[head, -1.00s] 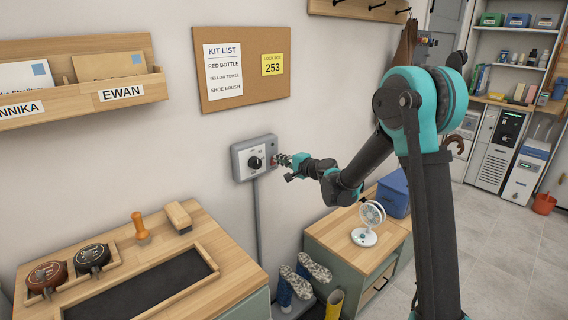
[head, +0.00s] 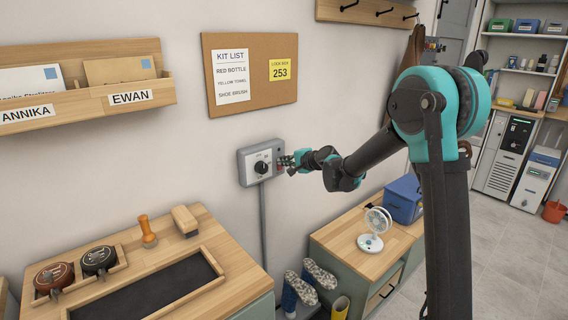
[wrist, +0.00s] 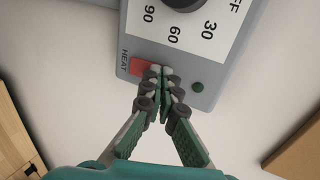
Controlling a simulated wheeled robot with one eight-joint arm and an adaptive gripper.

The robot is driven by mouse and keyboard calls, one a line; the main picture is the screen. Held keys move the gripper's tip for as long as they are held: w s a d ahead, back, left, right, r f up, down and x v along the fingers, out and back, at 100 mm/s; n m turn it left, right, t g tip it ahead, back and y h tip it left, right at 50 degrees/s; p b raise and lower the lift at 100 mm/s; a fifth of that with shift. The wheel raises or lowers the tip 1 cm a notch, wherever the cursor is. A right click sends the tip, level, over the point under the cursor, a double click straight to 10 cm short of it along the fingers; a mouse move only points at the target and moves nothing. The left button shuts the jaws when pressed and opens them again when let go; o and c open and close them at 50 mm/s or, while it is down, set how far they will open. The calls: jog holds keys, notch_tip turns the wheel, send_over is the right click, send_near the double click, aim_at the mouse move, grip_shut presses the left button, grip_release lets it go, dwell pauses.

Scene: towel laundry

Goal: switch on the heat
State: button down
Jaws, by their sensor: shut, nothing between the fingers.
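A grey control box (head: 246,169) is mounted on the wall, with a black dial knob (head: 261,167) on its white face. In the wrist view the box (wrist: 220,62) shows dial marks 30, 60 and 90. A red switch (wrist: 137,67) sits beside the word HEAT, and a small dark green lamp (wrist: 197,87) is on the other side. My gripper (wrist: 161,72) is shut and empty, its fingertips at the red switch's edge and covering part of it. I cannot tell whether they touch it. In the head view my gripper (head: 283,161) is at the box's right side.
A cork board (head: 271,93) with notes hangs above the box. A letter rack (head: 80,92) is at the left. A wooden bench with a dark tray (head: 150,288) stands below left. A white fan (head: 374,230) and a blue bin (head: 402,200) are on the lower right cabinet.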

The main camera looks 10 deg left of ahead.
jog(key=shift+r, duration=0.1)
jog(key=shift+r, duration=0.7)
jog(key=shift+d, duration=0.1)
jog(key=v, duration=1.3)
jog(key=shift+s+d+r, duration=0.2)
jog(key=shift+r, duration=0.1)
